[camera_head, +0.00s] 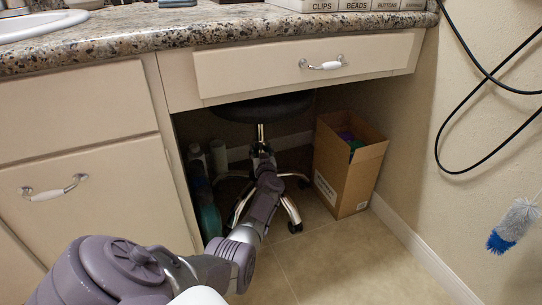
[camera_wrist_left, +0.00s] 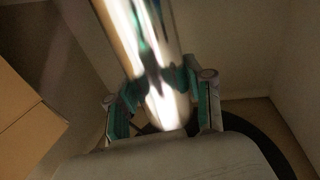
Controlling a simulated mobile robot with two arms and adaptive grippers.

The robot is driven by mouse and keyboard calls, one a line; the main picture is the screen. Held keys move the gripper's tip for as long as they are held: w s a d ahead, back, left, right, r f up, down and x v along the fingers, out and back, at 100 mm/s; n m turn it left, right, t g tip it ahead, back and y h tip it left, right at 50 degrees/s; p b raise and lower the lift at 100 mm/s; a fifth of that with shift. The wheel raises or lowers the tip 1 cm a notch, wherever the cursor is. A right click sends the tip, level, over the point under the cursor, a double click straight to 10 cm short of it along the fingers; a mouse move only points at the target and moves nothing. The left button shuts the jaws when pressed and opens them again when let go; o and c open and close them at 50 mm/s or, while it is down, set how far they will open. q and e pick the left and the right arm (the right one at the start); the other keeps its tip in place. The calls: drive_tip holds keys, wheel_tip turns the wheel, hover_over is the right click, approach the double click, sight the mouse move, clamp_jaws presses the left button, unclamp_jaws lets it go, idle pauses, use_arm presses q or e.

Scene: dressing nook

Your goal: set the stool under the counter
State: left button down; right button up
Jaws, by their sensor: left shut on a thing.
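The stool has a round dark seat (camera_head: 262,107), a chrome post and chrome legs on casters. It stands upright in the knee space under the counter (camera_head: 225,45), its seat just below the drawer front. My left arm reaches in from the front, and my left gripper (camera_head: 262,149) is at the post, below the seat. In the left wrist view the shiny post (camera_wrist_left: 150,60) runs between the two fingers of the left gripper (camera_wrist_left: 162,100), which is shut on it. The arm hides part of the post and legs. My right gripper is not in view.
A cardboard box (camera_head: 340,175) stands right of the stool, close to its casters. Several bottles (camera_head: 197,165) stand on the left against the cabinet (camera_head: 85,130). Black cables (camera_head: 440,140) and a blue-white brush (camera_head: 513,225) hang on the right wall. Tiled floor (camera_head: 350,265) in front is clear.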

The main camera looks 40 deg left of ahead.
use_arm(q)
drive_tip(key=shift+c, duration=2.1)
unclamp_jaws()
drive_tip(key=shift+s+d, duration=0.15)
drive_tip(key=shift+d, duration=0.3)
drive_tip(key=v, duration=0.6)
drive_tip(key=shift+s+d, duration=0.2)
drive_tip(key=shift+s, duration=0.15)
